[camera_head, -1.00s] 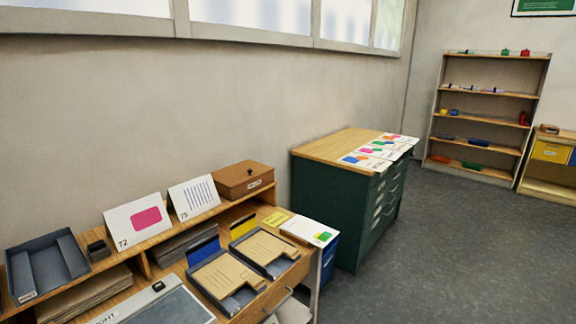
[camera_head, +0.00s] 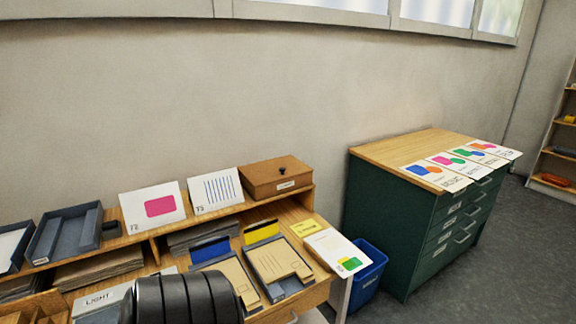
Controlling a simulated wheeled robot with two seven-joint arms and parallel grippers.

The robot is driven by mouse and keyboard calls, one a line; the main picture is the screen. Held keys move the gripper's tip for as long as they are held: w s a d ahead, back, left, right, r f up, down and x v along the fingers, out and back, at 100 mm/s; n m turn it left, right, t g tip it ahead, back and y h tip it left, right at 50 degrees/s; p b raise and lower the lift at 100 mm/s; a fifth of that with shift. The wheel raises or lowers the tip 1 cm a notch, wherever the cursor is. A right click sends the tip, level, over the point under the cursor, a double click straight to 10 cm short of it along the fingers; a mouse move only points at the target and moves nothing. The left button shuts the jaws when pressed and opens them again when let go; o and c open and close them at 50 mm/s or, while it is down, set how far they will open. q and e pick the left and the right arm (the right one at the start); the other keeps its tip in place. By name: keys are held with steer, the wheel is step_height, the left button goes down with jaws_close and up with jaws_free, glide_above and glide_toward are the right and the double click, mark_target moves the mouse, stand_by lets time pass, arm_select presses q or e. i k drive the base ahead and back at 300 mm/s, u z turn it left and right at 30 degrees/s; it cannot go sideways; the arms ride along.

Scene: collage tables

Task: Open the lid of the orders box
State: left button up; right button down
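The orders box is most likely the brown wooden box (camera_head: 275,178) on the raised shelf at the back of the desk. Its lid is shut, with a dark knob on top and a small white label on the front that is too small to read. A black rounded part of my own arm shows at the bottom, left of the middle, well in front of the box. Neither gripper's fingers show in this view.
Two propped cards, one pink (camera_head: 153,207) and one striped (camera_head: 214,191), stand left of the box. Folder trays (camera_head: 282,292) lie on the desk below. A green drawer cabinet (camera_head: 381,226) and a blue bin (camera_head: 369,271) stand to the right.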

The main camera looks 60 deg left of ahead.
mark_target(270, 170)
steer(key=u, duration=0.45)
steer(key=i, duration=0.7)
steer(key=u, duration=1.2)
steer(key=i, duration=0.4)
steer(key=u, duration=0.35)
